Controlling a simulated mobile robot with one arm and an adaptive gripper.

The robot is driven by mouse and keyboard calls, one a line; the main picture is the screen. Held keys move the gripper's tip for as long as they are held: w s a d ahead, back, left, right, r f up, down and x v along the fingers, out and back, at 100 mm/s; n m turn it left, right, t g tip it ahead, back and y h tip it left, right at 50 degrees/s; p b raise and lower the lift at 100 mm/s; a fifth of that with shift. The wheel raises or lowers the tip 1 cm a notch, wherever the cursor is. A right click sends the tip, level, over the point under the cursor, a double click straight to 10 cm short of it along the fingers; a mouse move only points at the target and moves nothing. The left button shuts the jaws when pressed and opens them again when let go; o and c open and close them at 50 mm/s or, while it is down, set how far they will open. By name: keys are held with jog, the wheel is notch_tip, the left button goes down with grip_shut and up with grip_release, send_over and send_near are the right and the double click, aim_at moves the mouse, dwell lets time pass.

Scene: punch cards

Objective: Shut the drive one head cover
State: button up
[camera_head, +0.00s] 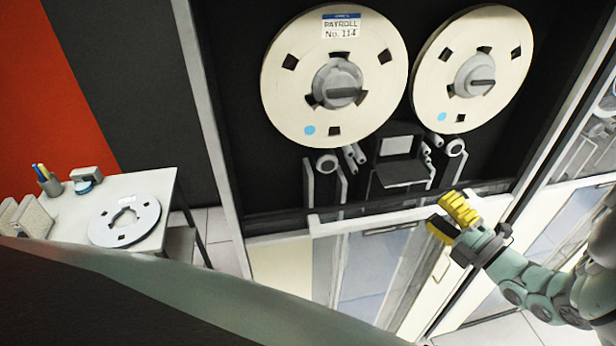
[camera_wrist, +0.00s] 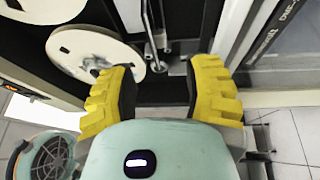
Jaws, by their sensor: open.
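The drive's head assembly sits below and between two tape reels in the head view. Its light grey plate (camera_head: 397,146) faces out, and a dark flap, seemingly the head cover (camera_head: 402,174), juts outward below it, so the cover looks open. My gripper (camera_head: 447,216) has yellow padded fingers and is in front of the drive, below and right of the cover, apart from it. In the wrist view the fingers of my gripper (camera_wrist: 163,84) are spread with nothing between them. The head parts there are small and partly cut off, and I cannot make out the cover.
The left reel (camera_head: 290,92), labelled PAYROLL No. 114, and the right reel (camera_head: 440,78) are mounted above. A pale ledge (camera_head: 345,222) crosses the cabinet below the heads. A side table (camera_head: 150,185) at left holds a loose reel (camera_head: 105,230) and a pen cup (camera_head: 48,184).

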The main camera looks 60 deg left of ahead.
aim_at(408, 185)
jog(key=a, duration=0.2)
jog(key=a+p, duration=0.1)
jog(key=a, duration=0.2)
jog(key=a+p, duration=0.1)
jog(key=a, duration=0.2)
jog(key=shift+s+a+r, duration=0.15)
jog(key=shift+r, duration=0.2)
jog(key=shift+a, duration=0.4)
jog(key=shift+o, duration=0.3)
jog(key=shift+d, duration=0.1)
grip_shut()
